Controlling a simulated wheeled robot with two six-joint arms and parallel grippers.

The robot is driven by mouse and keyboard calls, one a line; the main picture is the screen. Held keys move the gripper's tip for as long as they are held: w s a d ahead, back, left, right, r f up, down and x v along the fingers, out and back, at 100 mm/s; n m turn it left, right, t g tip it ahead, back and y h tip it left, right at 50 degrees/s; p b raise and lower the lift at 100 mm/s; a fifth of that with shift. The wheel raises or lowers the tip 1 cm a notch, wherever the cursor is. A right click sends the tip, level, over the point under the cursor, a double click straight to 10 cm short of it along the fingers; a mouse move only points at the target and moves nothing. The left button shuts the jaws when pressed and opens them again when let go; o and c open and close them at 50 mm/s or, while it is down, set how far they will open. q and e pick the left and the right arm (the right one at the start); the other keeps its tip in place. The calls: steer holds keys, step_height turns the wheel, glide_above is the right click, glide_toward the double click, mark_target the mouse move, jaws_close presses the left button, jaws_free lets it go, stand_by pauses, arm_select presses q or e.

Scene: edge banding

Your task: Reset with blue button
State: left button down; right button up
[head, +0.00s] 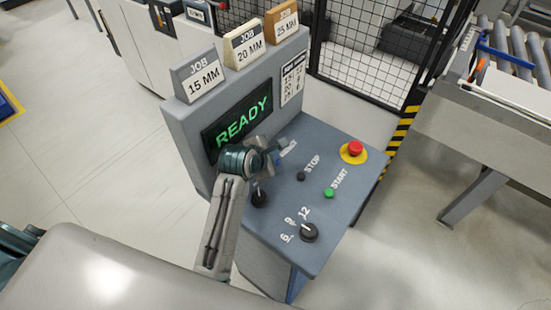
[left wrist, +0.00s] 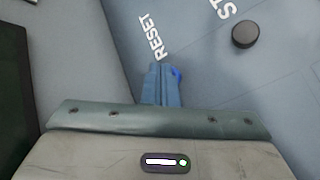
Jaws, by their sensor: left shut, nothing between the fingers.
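The control console (head: 330,150) stands ahead with a sloped grey-blue panel. My left gripper (head: 281,149) is over the upper left of the panel, by the RESET lettering. Its fingers are shut and empty. In the left wrist view the shut fingertips (left wrist: 162,72) are beside the blue reset button (left wrist: 177,76), which shows only as a small blue edge at their right. I cannot tell whether they touch it. The screen (head: 237,117) reads READY in green. My right gripper is not in view.
The panel also has a black STOP button (head: 301,176), a green START button (head: 328,192), a red emergency button (head: 354,151) on yellow, and a black dial (head: 309,232). Job cards (head: 198,75) stand on top. A mesh fence (head: 355,50) and roller conveyor (head: 510,60) are behind.

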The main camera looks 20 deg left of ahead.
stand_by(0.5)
arm_select(q)
steer(key=shift+r, duration=0.75)
steer(key=shift+r, duration=2.55)
steer(key=shift+f, duration=0.1)
